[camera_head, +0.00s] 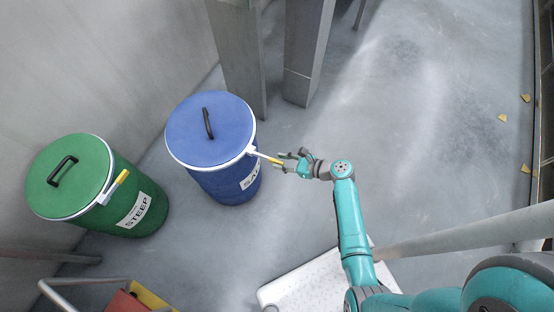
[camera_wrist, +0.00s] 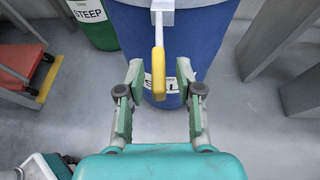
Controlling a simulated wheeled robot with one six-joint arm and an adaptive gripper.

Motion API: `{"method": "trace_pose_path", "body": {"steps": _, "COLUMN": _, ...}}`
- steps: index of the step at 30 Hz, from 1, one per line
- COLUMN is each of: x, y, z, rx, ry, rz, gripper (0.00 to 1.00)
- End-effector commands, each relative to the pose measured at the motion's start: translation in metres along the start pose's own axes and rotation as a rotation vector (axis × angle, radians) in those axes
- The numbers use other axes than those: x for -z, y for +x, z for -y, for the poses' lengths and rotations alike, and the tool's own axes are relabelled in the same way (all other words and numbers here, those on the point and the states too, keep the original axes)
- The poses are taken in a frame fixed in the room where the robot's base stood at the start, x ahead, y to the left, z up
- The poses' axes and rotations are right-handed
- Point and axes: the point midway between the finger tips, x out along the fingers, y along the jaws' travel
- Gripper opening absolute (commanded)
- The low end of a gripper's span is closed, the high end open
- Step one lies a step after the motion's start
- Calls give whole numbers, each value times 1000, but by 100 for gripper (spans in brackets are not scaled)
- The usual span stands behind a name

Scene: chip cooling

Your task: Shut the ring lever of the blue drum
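The blue drum (camera_head: 211,135) stands upright with its lid on and a black handle (camera_head: 208,123) on top. A white ring runs around the lid's rim. The ring lever (camera_head: 266,157), white with a yellow grip, sticks outward from the ring to the right. My gripper (camera_head: 283,160) is open at the outer end of the lever. In the wrist view the drum (camera_wrist: 203,35) is ahead, and the lever's yellow grip (camera_wrist: 158,75) points toward me, in line with the gap between the open fingers (camera_wrist: 159,92). I cannot tell whether the fingers are around the grip.
Grey posts (camera_head: 304,60) rise behind the blue drum. A red and yellow cart (camera_head: 125,300) is at the lower left. Open floor (camera_head: 410,120) lies to the right.

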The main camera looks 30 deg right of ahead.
Motion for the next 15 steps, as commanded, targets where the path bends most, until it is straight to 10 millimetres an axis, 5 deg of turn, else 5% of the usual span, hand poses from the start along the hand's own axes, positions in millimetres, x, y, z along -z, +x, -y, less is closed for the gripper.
{"method": "trace_pose_path", "body": {"steps": 6, "x": 0, "y": 20, "z": 0, "rx": -1, "ry": -1, "rz": -1, "gripper": 35}}
{"method": "trace_pose_path", "body": {"steps": 15, "x": 0, "y": 24, "z": 0, "rx": 0, "ry": -1, "rz": -1, "gripper": 35}}
